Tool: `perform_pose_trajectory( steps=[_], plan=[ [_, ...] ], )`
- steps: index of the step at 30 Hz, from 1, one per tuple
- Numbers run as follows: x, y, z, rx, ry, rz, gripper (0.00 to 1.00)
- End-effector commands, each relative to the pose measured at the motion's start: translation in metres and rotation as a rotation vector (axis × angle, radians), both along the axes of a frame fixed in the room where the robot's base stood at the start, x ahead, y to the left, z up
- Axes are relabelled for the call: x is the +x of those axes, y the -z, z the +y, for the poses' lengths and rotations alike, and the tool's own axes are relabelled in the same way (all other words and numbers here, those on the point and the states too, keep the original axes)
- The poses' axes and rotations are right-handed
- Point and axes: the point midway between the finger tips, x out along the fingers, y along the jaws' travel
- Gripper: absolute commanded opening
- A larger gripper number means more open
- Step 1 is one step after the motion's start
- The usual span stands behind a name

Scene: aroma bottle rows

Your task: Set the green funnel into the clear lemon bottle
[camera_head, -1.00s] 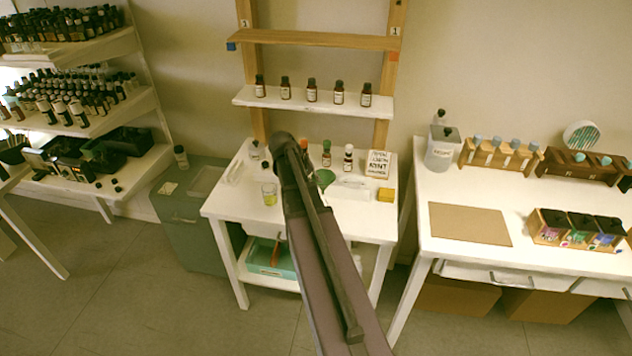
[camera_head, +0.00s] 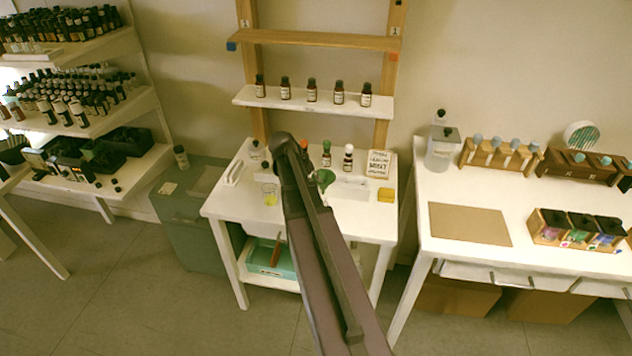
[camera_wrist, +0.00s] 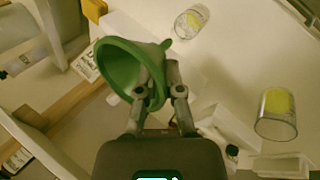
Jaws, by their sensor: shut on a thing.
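The green funnel (camera_wrist: 115,72) is in my gripper (camera_wrist: 158,82), whose two fingers are shut on it in the wrist view. The funnel's wide mouth is turned partly toward the wrist camera. In the head view the funnel (camera_head: 325,177) shows just right of my arm, over the white table. A clear bottle with a yellow label or contents (camera_wrist: 191,20), seemingly the lemon bottle, is at the top of the wrist view, apart from the funnel. My arm seems to hide this bottle in the head view, and it also hides most of my gripper there.
A glass with yellow liquid (camera_head: 270,197) stands on the left of the white table (camera_head: 232,205). Dark bottles (camera_head: 348,158), a lettered sign (camera_head: 378,163) and a yellow block (camera_head: 386,194) are at its back and right. A shelf of small bottles (camera_head: 311,91) rises behind.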

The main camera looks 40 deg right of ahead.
Motion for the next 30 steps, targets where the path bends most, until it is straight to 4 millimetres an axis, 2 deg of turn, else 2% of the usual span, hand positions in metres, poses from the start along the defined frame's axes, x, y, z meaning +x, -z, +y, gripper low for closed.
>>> perform_pose_trajectory(
  steps=[30],
  plan=[
    [0.0002,0.0096,0.0004,0.000,0.000,0.000,0.00]
  ],
)
